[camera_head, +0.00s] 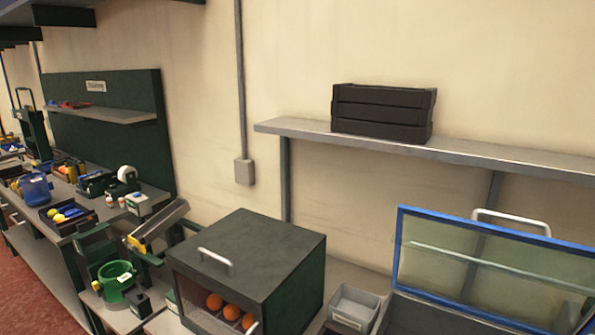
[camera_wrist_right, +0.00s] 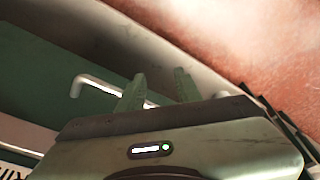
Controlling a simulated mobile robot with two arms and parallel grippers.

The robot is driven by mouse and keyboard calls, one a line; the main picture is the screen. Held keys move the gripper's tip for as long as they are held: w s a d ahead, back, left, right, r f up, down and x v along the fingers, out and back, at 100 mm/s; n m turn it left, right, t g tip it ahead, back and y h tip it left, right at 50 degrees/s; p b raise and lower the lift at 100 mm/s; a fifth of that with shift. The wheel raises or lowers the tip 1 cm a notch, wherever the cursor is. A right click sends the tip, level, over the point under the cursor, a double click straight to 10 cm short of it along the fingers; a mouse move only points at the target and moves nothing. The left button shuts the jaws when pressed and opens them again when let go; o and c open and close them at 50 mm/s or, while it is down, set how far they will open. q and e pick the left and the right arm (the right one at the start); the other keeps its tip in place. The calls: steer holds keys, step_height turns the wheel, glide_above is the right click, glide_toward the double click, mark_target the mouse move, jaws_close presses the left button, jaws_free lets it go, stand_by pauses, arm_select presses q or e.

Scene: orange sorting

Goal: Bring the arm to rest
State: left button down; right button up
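My right gripper (camera_wrist_right: 158,80) shows in the right wrist view, with its two green fingers apart and nothing held between them. A pale bar handle (camera_wrist_right: 95,83) on a dark green surface passes behind the fingers; I cannot tell whether they touch it. Neither gripper shows in the head view. Several oranges (camera_head: 231,312) sit inside a dark box (camera_head: 262,250) with a clear front and a handle on top.
A blue-framed clear lid (camera_head: 485,255) stands raised at the right. A small grey bin (camera_head: 353,307) is beside the box. A dark crate (camera_head: 383,113) rests on the wall shelf (camera_head: 470,150). A cluttered workbench (camera_head: 155,195) is at the left.

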steer(key=s+d+f+b, duration=0.1)
steer(key=s+f+b, duration=0.1)
steer(key=s+f, duration=0.4)
steer(key=s+d+f+g+b, duration=0.1)
steer(key=s+f+b, duration=0.2)
steer(key=f, duration=1.1)
steer(key=s+d+f+b, duration=0.1)
steer(key=s+f+b, duration=0.1)
steer(key=s+f, duration=0.7)
steer(key=shift+s+d+f+g, duration=0.15)
steer(key=shift+s+f+g, duration=0.15)
steer(key=shift+s+f, duration=0.1)
